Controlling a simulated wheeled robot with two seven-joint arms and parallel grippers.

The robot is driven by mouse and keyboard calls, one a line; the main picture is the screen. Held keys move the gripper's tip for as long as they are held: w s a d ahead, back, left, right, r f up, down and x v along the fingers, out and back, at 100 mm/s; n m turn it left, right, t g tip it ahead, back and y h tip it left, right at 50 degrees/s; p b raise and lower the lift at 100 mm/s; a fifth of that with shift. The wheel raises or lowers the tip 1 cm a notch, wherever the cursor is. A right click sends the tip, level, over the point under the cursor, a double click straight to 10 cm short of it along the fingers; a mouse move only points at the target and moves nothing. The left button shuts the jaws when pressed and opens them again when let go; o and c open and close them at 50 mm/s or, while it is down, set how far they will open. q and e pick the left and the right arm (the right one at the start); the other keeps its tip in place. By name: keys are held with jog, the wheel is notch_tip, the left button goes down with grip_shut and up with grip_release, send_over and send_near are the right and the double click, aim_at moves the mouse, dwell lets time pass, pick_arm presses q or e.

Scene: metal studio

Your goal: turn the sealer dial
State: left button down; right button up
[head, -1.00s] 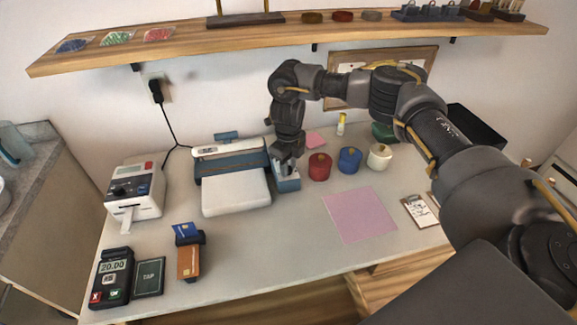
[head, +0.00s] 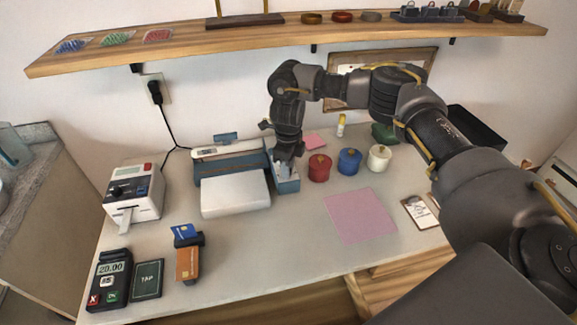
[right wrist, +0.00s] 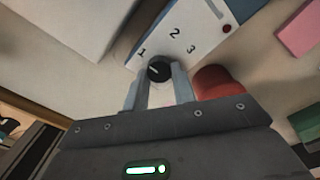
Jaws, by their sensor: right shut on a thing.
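The sealer (head: 235,193) has a blue body and a white front lid and stands near the back of the table. Its control panel (right wrist: 190,30) shows the numbers 1, 2 and 3 and a red spot in the right wrist view. The black dial (right wrist: 159,69) sits below the numbers, with a pale mark that seems to point toward the 1. My right gripper (head: 286,162) reaches down at the sealer's right side and hides the dial in the head view. Its fingers (right wrist: 164,84) are shut on the dial, one on each side. My left gripper is not in view.
Red (head: 319,168), blue (head: 350,160) and white (head: 379,157) round containers stand close right of the gripper. A pink sheet (head: 360,215) lies in front of them. A label printer (head: 133,190) and a card terminal (head: 109,278) are on the left.

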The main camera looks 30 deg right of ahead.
jog(key=o, duration=1)
jog(key=shift+r, duration=0.1)
notch_tip(320, 180, up, 11)
jog(key=shift+f, duration=0.2)
